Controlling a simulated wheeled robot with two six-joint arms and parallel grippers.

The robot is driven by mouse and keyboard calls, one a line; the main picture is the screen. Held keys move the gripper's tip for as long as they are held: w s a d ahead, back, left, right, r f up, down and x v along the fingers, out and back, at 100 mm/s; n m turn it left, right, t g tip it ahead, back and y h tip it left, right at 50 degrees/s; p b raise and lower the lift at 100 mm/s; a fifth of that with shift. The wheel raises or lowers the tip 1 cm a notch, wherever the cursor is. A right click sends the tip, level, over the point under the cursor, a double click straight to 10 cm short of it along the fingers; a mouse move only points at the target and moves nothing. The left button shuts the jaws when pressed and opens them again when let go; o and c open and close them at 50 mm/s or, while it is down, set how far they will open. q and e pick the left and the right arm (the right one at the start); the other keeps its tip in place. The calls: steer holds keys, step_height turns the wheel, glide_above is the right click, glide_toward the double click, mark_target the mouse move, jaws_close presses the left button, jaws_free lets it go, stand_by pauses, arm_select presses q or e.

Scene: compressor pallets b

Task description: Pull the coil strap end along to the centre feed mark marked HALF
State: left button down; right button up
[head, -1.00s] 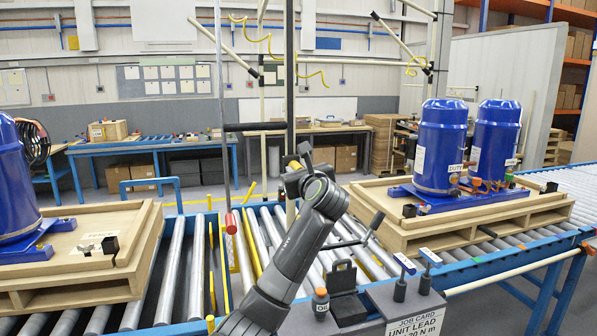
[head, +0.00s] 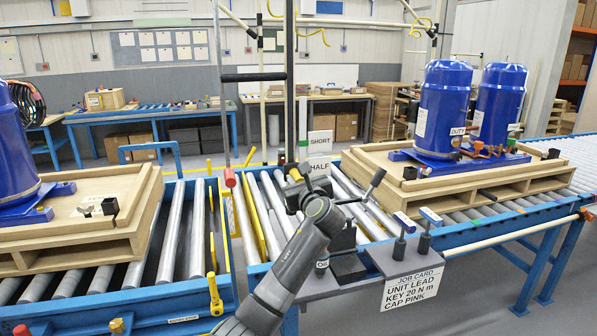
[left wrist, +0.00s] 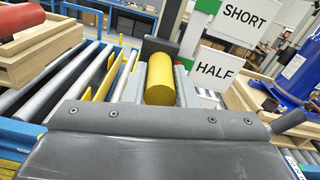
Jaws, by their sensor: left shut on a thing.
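My left gripper (head: 297,180) is just in front of the marker boards in the head view. In the left wrist view its grey body fills the foreground, and a yellow cylinder (left wrist: 160,78), apparently the coil strap end, stands at the jaws. The jaws are shut on it. The white HALF board (head: 319,165) is just beyond, below the SHORT board (head: 321,137). In the left wrist view the HALF board (left wrist: 218,71) is right of the yellow cylinder, with the SHORT board (left wrist: 247,22) above. The strap itself cannot be made out. My right gripper is not in view.
Roller conveyors carry wooden pallets with blue compressors left (head: 15,150) and right (head: 443,108). A red handle (head: 229,177) hangs left of my gripper. A grey shelf with a job card (head: 412,288) and black-handled tools (head: 399,240) is at right.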

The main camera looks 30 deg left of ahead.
arm_select(q)
steer(key=shift+f, duration=0.1)
steer(key=c, duration=1.2)
jaws_free()
steer(key=shift+o, duration=0.2)
steer(key=shift+s+d, duration=0.35)
steer(key=shift+d, duration=0.1)
steer(key=b+v, duration=0.5)
steer(key=v, duration=1.1)
steer(key=shift+s, duration=0.15)
